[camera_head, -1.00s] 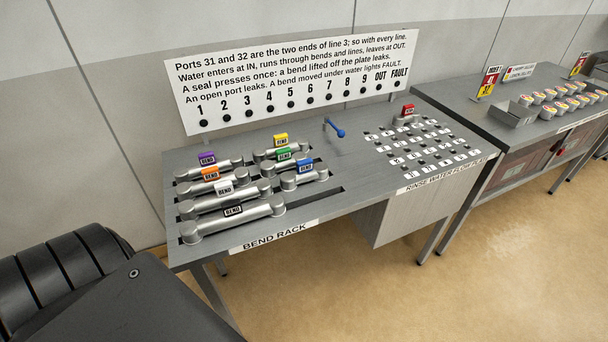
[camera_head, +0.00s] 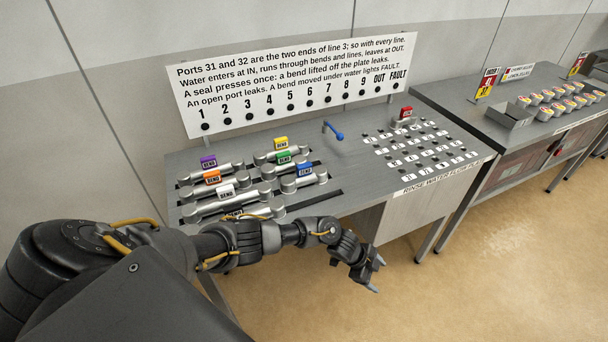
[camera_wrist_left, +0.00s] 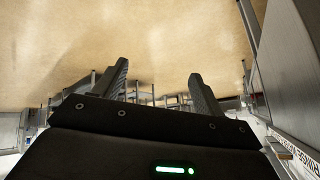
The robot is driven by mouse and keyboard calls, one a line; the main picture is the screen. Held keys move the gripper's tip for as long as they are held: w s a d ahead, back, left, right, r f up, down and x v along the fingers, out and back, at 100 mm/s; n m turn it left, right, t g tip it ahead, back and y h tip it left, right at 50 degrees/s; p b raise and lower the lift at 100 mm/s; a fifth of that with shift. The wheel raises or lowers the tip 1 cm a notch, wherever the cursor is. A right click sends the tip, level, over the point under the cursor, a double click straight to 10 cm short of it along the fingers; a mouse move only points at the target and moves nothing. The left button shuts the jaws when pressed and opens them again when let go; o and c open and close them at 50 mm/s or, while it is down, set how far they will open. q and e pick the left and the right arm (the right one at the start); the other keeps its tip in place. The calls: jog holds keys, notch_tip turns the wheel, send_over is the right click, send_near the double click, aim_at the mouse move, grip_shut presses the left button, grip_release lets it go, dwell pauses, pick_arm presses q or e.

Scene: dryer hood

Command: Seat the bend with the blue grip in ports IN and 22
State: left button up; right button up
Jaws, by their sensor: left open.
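The bend with the blue grip (camera_head: 305,171) lies in the bend rack, at the right end of the front-right group of bends. The port plate (camera_head: 420,150) with white number labels is at the right of the table; its numbers are too small to read surely. A bend with a red grip (camera_head: 405,115) stands at the plate's back edge. My left gripper (camera_head: 377,276) is open and empty, in front of the table's front edge, apart from the bends. Its two fingers also show in the left wrist view (camera_wrist_left: 161,85), with floor beyond. My right gripper is not in view.
Bends with purple (camera_head: 208,161), orange (camera_head: 212,177), white (camera_head: 227,191), yellow (camera_head: 281,143) and green (camera_head: 284,157) grips lie in the rack. A blue lever (camera_head: 334,130) stands between rack and plate. A sign (camera_head: 300,80) stands behind. Another table (camera_head: 460,95) is at the right.

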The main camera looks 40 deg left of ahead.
pick_arm(q)
notch_tip(320, 180, up, 7)
jog(key=w+m, duration=0.3)
notch_tip(320, 180, up, 28)
jog(key=f+m+g+y+p, duration=0.1)
jog(key=m+y+p, duration=0.3)
jog(key=y, duration=0.7)
send_over(305, 165)
jog(key=s+d, duration=0.3)
jog(key=m, duration=0.1)
jog(key=shift+g, duration=0.3)
jog(key=x, duration=0.1)
jog(key=b+x, duration=0.1)
jog(key=x, duration=0.3)
jog(key=shift+w+d+f, duration=0.15)
jog(key=shift+w+d, duration=0.05)
jog(key=shift+w, duration=0.1)
jog(key=shift+f, duration=0.4)
jog(key=p+x, duration=0.1)
jog(key=x, duration=0.2)
jog(key=shift+w+a+f, duration=0.1)
jog(key=shift+w+f, duration=0.05)
jog(key=shift+w, duration=0.1)
jog(key=shift+w+a+f, duration=0.1)
jog(key=shift+a+f, duration=0.05)
jog(key=shift+f, duration=0.3)
